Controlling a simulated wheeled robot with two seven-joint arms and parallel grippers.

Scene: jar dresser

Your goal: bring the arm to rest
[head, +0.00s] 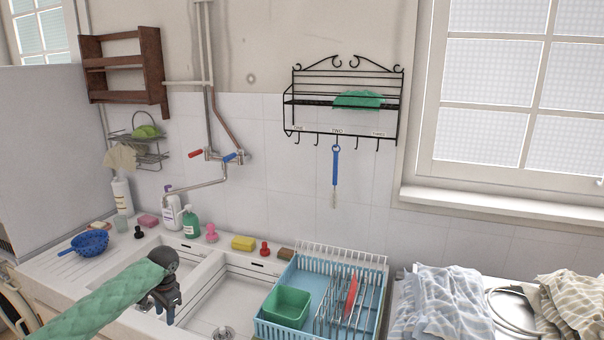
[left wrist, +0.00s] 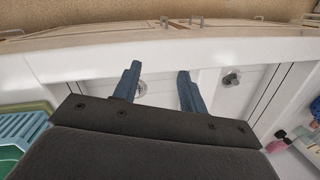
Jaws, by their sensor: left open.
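My left arm comes in from the lower left of the head view in a green sleeve. Its dark gripper (head: 164,302) hangs over the front part of the white double sink (head: 215,262). In the left wrist view the two blue-grey fingers of my left gripper (left wrist: 157,88) stand apart with nothing between them. The sink's white rim and basins (left wrist: 205,75) lie beyond the fingers there. My right gripper is not in view.
A blue dish rack (head: 262,328) with a green tub (head: 286,308) stands right of the sink. A blue colander (head: 90,243) sits on the left drainboard. Bottles and sponges line the back ledge. Folded cloths (head: 440,300) lie at right. Wall racks hang above.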

